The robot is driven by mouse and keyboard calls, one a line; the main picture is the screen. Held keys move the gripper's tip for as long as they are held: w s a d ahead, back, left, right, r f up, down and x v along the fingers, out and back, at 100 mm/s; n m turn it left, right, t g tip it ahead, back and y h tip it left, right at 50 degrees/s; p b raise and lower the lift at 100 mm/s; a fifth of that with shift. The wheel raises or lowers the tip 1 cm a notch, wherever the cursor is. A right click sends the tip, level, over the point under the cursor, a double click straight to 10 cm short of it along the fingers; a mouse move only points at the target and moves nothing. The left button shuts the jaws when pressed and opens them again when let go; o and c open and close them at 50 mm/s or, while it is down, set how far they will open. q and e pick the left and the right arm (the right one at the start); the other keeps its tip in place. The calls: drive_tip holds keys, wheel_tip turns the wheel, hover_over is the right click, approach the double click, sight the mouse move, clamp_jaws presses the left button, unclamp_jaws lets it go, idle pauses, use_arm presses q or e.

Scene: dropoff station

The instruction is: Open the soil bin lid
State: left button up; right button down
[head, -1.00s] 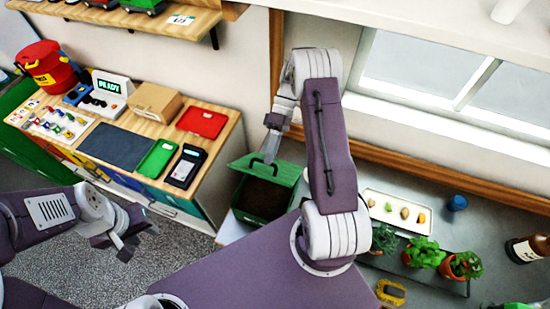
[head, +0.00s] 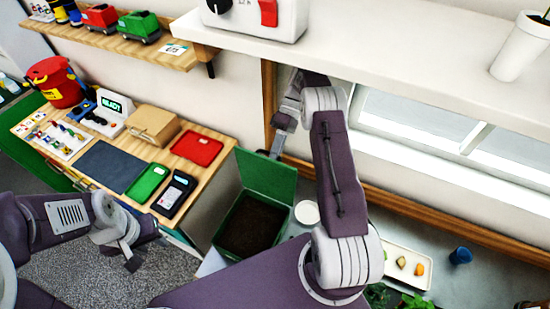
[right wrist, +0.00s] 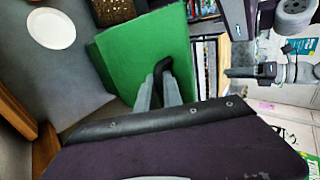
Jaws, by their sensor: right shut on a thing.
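The green soil bin (head: 222,240) stands between the wooden bench and the grey surface, with dark soil (head: 252,226) visible inside. Its green lid (head: 266,180) is swung up at the back, roughly upright. In the right wrist view the lid (right wrist: 145,50) has a black handle (right wrist: 163,68). My right gripper (head: 277,146) is behind the top of the lid and shut on this handle; its fingers (right wrist: 160,88) show in the right wrist view. My left gripper (head: 140,248) hangs over the floor left of the bin, empty, its fingertips apart.
The wooden bench (head: 228,150) at left carries a red tray (head: 197,147), a green tray (head: 147,183) and a black device (head: 175,192). A white round dish (head: 307,213) lies right of the bin. A white shelf (head: 400,40) overhangs the window.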

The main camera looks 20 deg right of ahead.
drive_tip(key=shift+f, duration=0.25)
drive_tip(key=shift+w+d, duration=0.1)
drive_tip(key=c, duration=1.5)
unclamp_jaws()
drive_tip(key=shift+w, duration=0.15)
drive_tip(key=shift+d, duration=0.1)
drive_tip(key=shift+r, duration=0.1)
